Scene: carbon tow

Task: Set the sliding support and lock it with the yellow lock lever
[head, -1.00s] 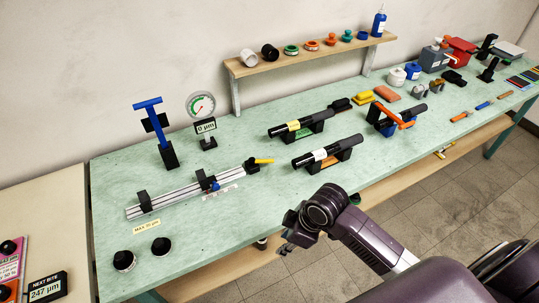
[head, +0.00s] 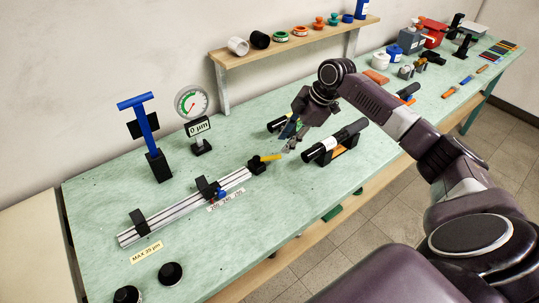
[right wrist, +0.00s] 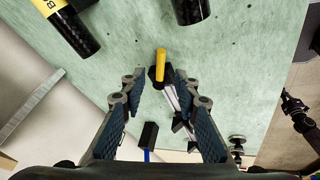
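The slotted aluminium rail (head: 180,214) lies on the green bench. A black support with a blue knob (head: 219,194) stands mid-rail above a strip of printed numbers. The yellow lock lever (head: 270,157) sticks out from a black block (head: 257,167) at the rail's right end. My right gripper (head: 289,143) hangs open and empty just above and right of the lever. In the right wrist view the open gripper (right wrist: 157,90) has the yellow lever (right wrist: 160,66) in line with its gap, not gripped. A dark jointed part (right wrist: 296,108), probably my left gripper, shows there; its fingers are unclear.
Black tubes on stands (head: 335,142) lie right of the lever, close to my gripper. A dial gauge reading 0 µm (head: 198,128) and a blue-handled stand (head: 147,130) rise behind the rail. Black caps (head: 171,273) lie in front. A shelf (head: 290,42) runs behind.

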